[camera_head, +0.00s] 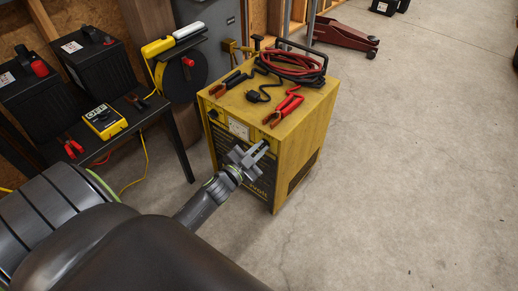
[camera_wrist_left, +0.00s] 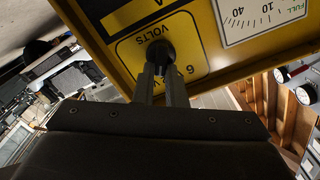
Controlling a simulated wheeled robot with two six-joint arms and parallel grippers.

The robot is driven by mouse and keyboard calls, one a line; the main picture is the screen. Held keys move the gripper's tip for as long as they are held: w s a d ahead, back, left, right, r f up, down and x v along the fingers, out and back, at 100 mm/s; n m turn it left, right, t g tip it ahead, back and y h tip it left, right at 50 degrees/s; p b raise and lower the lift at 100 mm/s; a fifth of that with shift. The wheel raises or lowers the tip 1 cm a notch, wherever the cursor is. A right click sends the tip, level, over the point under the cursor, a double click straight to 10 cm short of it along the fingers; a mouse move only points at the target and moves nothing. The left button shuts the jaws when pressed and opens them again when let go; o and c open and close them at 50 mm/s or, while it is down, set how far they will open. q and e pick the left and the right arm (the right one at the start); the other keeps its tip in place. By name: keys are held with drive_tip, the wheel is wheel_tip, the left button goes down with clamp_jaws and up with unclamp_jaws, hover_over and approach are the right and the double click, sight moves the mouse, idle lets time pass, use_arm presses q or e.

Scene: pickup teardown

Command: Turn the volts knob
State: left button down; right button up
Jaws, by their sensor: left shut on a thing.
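The volts knob (camera_wrist_left: 160,50) is a round black knob on a yellow panel of the charger, beside the printed word VOLTS and a 6 in the left wrist view. My left gripper (camera_wrist_left: 162,72) has its two fingers on the knob, shut on it. In the head view the yellow charger (camera_head: 300,140) stands on the floor, and my left gripper (camera_head: 253,152) reaches the upper right of its front panel. The gripper mostly hides the knob there. My right gripper is in neither view.
Red and black clamps (camera_head: 284,106) and coiled cables (camera_head: 290,65) lie on the charger's top. A dark bench (camera_head: 175,140) with batteries (camera_head: 95,60) and a yellow meter (camera_head: 104,121) stands to the left. The concrete floor (camera_head: 420,160) at right is mostly clear.

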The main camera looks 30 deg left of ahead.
use_arm(q)
drive_tip(key=c, duration=1.5)
unclamp_jaws()
drive_tip(key=shift+s, duration=0.1)
